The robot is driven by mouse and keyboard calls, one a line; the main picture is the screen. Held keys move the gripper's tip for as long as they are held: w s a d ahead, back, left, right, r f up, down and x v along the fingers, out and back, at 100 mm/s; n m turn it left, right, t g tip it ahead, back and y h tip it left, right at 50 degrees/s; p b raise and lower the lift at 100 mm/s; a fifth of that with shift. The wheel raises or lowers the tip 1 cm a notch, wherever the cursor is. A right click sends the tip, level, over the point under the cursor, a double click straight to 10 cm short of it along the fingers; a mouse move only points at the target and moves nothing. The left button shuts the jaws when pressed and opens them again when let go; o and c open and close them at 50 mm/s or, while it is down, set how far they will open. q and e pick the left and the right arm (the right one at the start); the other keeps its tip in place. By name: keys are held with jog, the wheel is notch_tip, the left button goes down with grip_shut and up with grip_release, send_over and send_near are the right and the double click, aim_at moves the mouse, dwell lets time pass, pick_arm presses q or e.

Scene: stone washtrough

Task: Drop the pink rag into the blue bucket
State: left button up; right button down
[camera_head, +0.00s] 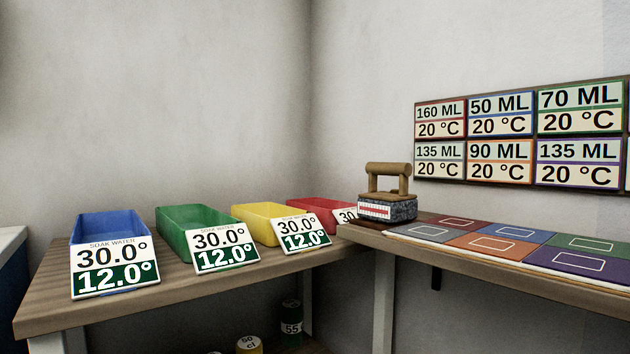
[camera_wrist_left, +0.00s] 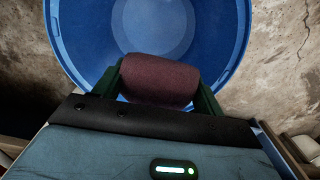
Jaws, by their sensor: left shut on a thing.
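In the left wrist view, a rolled rag (camera_wrist_left: 160,82) of dull, dark pink is gripped between the two dark green fingers of my left gripper (camera_wrist_left: 157,86). My left gripper is shut on it. Behind the rag is the round blue bucket (camera_wrist_left: 85,38), seen from above into its open mouth. The rag overlaps the lower part of the bucket's opening in the picture. I cannot tell how high it is above the rim. The visible bucket floor looks empty. Neither gripper, the rag nor this round bucket can be made out in the head view.
In the head view, blue (camera_head: 108,226), green (camera_head: 190,225), yellow (camera_head: 258,220) and red (camera_head: 318,207) trays with signs stand on a wooden bench (camera_head: 180,285). A brush-like block (camera_head: 388,207) and coloured mats (camera_head: 505,245) sit on the right bench. A stone wall (camera_wrist_left: 290,50) flanks the bucket.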

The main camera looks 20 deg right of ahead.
pick_arm(q)
jog(key=o, duration=0.9)
jog(key=shift+c, duration=0.2)
jog(key=shift+o, duration=1.6)
pick_arm(e)
jog(key=shift+s+r, duration=0.1)
jog(key=shift+s, duration=0.35)
pick_arm(q)
jog(key=shift+r, duration=0.55)
notch_tip(320, 180, up, 6)
jog(key=p, duration=0.2)
jog(key=shift+p, duration=0.4)
jog(key=shift+r, duration=0.4)
pick_arm(e)
jog(key=r, duration=0.1)
jog(key=w+r, duration=0.1)
jog(key=shift+r, duration=0.4)
pick_arm(q)
jog(key=shift+r, duration=0.1)
pick_arm(e)
jog(key=shift+s, duration=0.25)
